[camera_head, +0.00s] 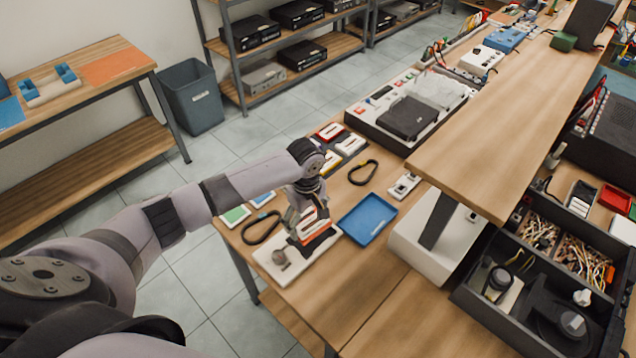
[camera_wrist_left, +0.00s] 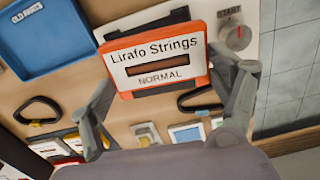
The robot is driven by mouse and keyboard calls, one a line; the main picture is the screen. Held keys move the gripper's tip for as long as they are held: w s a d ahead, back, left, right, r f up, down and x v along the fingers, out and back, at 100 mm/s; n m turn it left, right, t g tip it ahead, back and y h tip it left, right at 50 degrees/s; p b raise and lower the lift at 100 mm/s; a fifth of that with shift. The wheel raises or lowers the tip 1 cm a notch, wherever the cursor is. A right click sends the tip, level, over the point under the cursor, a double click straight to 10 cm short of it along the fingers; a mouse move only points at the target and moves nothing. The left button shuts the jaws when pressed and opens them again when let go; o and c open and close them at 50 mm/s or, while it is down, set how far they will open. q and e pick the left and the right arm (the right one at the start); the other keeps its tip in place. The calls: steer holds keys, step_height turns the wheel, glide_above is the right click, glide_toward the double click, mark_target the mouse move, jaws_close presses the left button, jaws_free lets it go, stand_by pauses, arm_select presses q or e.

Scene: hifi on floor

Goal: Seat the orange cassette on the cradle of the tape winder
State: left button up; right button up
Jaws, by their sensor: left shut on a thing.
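The orange cassette (camera_wrist_left: 158,57) has a white label reading "Lirafo Strings NORMAL". My left gripper (camera_wrist_left: 165,68) is shut on it, one finger at each side edge. In the head view the left gripper (camera_head: 305,207) holds the cassette (camera_head: 320,238) over the tape winder (camera_head: 270,265), a white plate on the near end of the bench. The winder (camera_wrist_left: 236,12) has a round knob with a red mark beside "START". A dark part, perhaps the cradle, shows behind the cassette's far edge. The cassette hides most of it, so I cannot tell whether they touch. My right gripper is not in view.
A blue tray (camera_head: 367,222) lies right of the winder. Black loops (camera_head: 262,228) (camera_head: 363,174) and several small cases (camera_head: 236,215) lie nearby on the bench. A raised wooden shelf (camera_head: 490,130) overhangs the bench at right. A black compartment box (camera_head: 478,313) stands at front right.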

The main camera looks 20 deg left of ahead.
arm_select(q)
steer(key=shift+w+a+r+n, duration=0.2)
steer(key=shift+w+r+n, duration=0.15)
steer(key=shift+w, duration=0.25)
steer(key=shift+w+a, duration=0.1)
steer(key=shift+s+f+b, duration=0.25)
steer(key=shift+f+b, duration=0.45)
steer(key=shift+b, duration=0.25)
step_height(320, 180, down, 3)
steer(key=b, duration=0.3)
steer(key=shift+w+f+b, duration=0.1)
steer(key=shift+b, duration=0.3)
steer(key=shift+f, duration=0.15)
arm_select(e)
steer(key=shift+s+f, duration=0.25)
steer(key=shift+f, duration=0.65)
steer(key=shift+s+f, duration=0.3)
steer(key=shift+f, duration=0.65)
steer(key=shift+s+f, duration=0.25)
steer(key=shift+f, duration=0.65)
arm_select(q)
steer(key=shift+p, duration=0.3)
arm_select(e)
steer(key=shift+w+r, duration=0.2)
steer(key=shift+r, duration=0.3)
